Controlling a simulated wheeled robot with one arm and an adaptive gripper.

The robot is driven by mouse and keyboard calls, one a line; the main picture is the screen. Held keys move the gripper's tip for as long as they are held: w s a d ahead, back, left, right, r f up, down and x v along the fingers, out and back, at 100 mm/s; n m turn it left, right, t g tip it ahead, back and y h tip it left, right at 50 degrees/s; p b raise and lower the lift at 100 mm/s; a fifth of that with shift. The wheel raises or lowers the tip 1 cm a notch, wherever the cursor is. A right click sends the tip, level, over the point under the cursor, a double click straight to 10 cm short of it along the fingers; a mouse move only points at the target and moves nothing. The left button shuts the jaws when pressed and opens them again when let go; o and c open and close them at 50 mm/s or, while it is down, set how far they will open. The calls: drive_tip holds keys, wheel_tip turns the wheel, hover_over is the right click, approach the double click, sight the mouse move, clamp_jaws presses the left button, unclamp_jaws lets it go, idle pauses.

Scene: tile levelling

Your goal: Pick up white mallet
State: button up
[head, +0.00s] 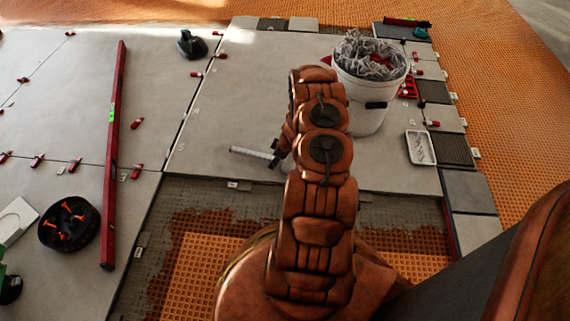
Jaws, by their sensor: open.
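A slim pale bar (250,153), which looks like part of the white mallet, lies on the large grey tile left of my arm. Its right end runs up to my gripper, so the rest of the mallet is hidden or unclear. My gripper (276,159) shows only as small dark parts at the left side of my orange arm. It is open, at the right end of the pale bar. I cannot tell whether the fingers are around the bar or only beside it.
A white bucket (356,112) full of grey and red pieces stands right of my arm. A long red level (116,150), a black round tub (68,232) and a black tool (191,44) are on the left tiles. Red clips line the tile joints. An untiled patch (205,262) lies in front.

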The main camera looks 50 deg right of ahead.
clamp_jaws()
idle(0.5)
